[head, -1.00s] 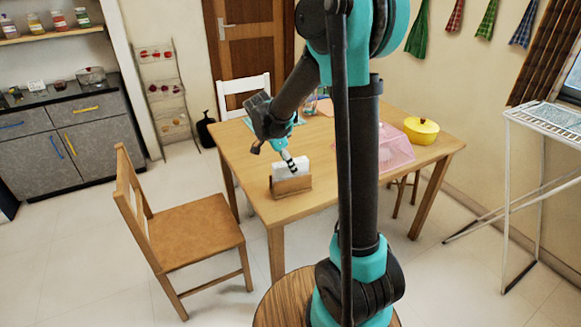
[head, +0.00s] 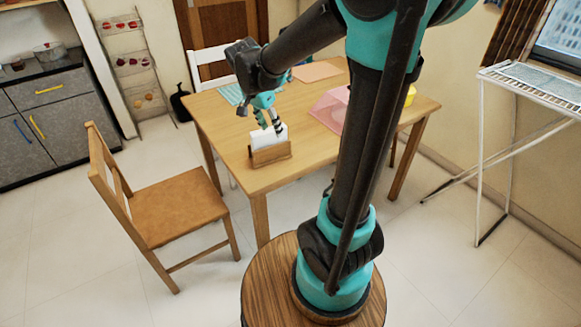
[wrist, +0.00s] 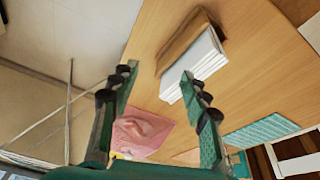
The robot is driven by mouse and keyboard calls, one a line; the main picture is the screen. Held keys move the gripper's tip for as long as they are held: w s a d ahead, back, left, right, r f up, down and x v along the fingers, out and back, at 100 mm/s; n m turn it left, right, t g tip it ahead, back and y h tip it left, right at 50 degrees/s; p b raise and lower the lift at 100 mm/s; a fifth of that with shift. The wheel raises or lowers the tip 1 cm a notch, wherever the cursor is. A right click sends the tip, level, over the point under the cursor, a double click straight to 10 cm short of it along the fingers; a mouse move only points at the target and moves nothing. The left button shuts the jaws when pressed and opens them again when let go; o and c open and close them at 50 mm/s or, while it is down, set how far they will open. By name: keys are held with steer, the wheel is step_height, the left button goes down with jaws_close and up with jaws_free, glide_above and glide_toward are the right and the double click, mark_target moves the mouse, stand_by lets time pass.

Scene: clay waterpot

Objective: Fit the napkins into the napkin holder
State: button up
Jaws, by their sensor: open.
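The white napkins (head: 268,134) stand upright in the wooden napkin holder (head: 270,154) near the table's front left edge. In the wrist view the napkins (wrist: 203,62) form a white stack against the brown holder (wrist: 183,41). My gripper (head: 272,126) is open and empty, above and just behind the napkins in the head view. In the wrist view the fingers of my gripper (wrist: 155,85) are spread apart, with the right fingertip close to the napkin stack. I cannot tell whether it touches. The far side of the holder is hidden.
A wooden chair (head: 170,210) stands at the front left.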

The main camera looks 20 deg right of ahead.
steer(key=s+d+f+n+t+y, duration=0.1)
steer(key=s+d+f+n, duration=0.1)
steer(key=s+f+n, duration=0.3)
steer(key=s+d+f+n+t+y, duration=0.1)
steer(key=s+f+n, duration=0.4)
steer(key=s, duration=0.5)
steer(key=shift+s+d+f+n+t+y, duration=0.3)
steer(key=shift+s+d+n+y, duration=0.15)
steer(key=shift+d, duration=0.3)
steer(key=shift+w+r, duration=0.1)
steer(key=shift+w, duration=0.05)
